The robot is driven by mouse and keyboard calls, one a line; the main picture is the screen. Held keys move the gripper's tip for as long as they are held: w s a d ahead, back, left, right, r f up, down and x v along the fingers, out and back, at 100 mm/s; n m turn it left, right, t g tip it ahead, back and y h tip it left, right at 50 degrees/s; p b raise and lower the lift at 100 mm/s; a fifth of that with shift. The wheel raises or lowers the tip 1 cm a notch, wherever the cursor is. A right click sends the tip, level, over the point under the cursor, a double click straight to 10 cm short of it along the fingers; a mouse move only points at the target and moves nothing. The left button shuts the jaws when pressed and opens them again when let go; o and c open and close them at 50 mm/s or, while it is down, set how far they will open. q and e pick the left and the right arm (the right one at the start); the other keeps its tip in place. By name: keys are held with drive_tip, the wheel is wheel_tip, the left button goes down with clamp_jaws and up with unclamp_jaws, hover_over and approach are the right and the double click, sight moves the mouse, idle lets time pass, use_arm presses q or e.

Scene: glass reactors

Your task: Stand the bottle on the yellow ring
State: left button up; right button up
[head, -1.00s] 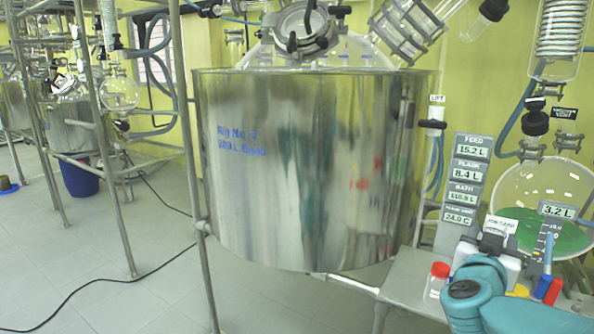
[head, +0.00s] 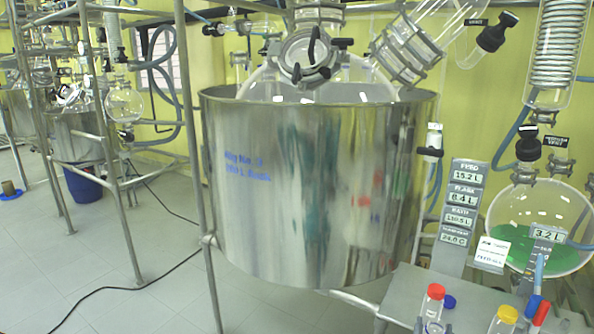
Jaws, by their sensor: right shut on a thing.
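A small clear bottle with a red cap (head: 434,291) stands upright at the front left of the grey shelf, low in the head view. I cannot make out a yellow ring. My left gripper is not in view.
A large steel bath (head: 310,200) stands left of the shelf. Display labels (head: 461,215) and a green-filled flask (head: 535,225) stand behind.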

drive_tip(key=s+a+f+n+t+y, duration=0.1)
drive_tip(key=s+a+n+y, duration=0.15)
drive_tip(key=a, duration=0.25)
drive_tip(key=s+a+f+n+y, duration=0.1)
drive_tip(key=s+a+n+y, duration=0.1)
drive_tip(key=a+y, duration=0.2)
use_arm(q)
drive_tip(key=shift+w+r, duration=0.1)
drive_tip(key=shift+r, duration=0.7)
use_arm(e)
drive_tip(key=shift+y, duration=0.25)
drive_tip(key=s+r, duration=0.1)
drive_tip(key=s, duration=0.1)
drive_tip(key=s+a+r, duration=0.1)
drive_tip(key=r, duration=0.1)
drive_tip(key=shift+s+a+r, duration=0.1)
drive_tip(key=shift+s+r, duration=0.05)
drive_tip(key=shift+s, duration=0.2)
